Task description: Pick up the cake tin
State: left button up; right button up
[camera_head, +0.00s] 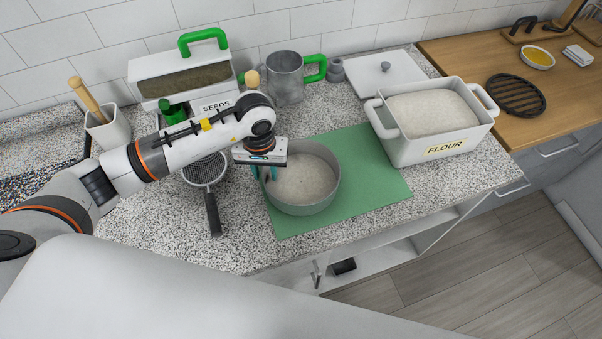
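The cake tin (306,204) is a round grey pan with a pale, powdery filling, standing upright on a green mat (375,180). My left gripper (267,174) comes from the left and points down at the tin's left rim. Its teal fingertips show at the rim, seemingly one on either side of the wall. I cannot tell whether they press on it; the gripper body hides part of the rim. My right gripper is not in view.
A sieve with a black handle (213,213) lies left of the tin. A white flour container (437,146) stands right, with a lid (372,73) behind it. A metal jug (285,82) and a seeds box (216,106) stand behind. The counter's front edge is close.

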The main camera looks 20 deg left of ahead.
pick_arm(q)
jog(key=shift+f, duration=0.4)
jog(key=shift+c, duration=0.5)
grip_shut()
jog(key=shift+r, duration=0.1)
